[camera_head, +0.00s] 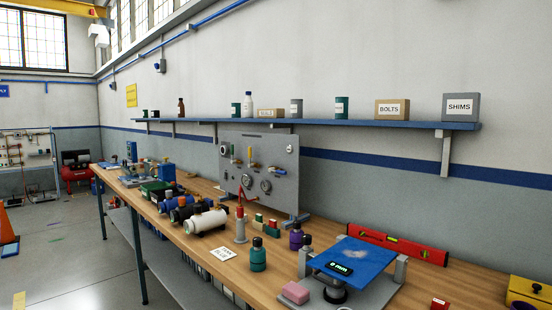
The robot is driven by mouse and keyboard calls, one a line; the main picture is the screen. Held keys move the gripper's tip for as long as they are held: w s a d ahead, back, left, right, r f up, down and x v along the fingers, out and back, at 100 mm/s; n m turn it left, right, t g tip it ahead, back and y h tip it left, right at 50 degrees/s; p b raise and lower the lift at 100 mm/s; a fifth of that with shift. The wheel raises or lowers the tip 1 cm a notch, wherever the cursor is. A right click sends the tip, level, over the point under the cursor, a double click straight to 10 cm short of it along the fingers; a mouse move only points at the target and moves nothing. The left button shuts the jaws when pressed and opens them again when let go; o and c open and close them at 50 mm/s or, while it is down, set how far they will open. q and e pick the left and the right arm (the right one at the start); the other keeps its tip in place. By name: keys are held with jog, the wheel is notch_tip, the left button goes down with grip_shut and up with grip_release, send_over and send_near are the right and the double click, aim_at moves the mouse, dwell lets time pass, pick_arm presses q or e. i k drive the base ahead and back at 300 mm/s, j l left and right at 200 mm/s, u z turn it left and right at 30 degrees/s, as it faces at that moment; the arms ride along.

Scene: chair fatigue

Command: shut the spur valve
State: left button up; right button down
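A grey upright panel (286,193) stands at the back of the wooden workbench (193,248). It carries round gauges (266,186) and several small valve handles. One yellow handle (250,154) stands upright, and a yellow handle with a blue part (277,170) lies sideways at the right. A red lever (240,190) shows low on or just in front of the panel. The labels are too small to read, so I cannot tell which handle is the spur valve. Neither of my grippers is in view.
A blue shelf (330,124) runs above. Floor at left is mostly clear.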

aim_at(278, 172)
jog(key=i+j+u, duration=0.25)
jog(key=i+j, duration=0.55)
jog(key=i+j+u, duration=0.3)
jog(key=i+j, duration=0.55)
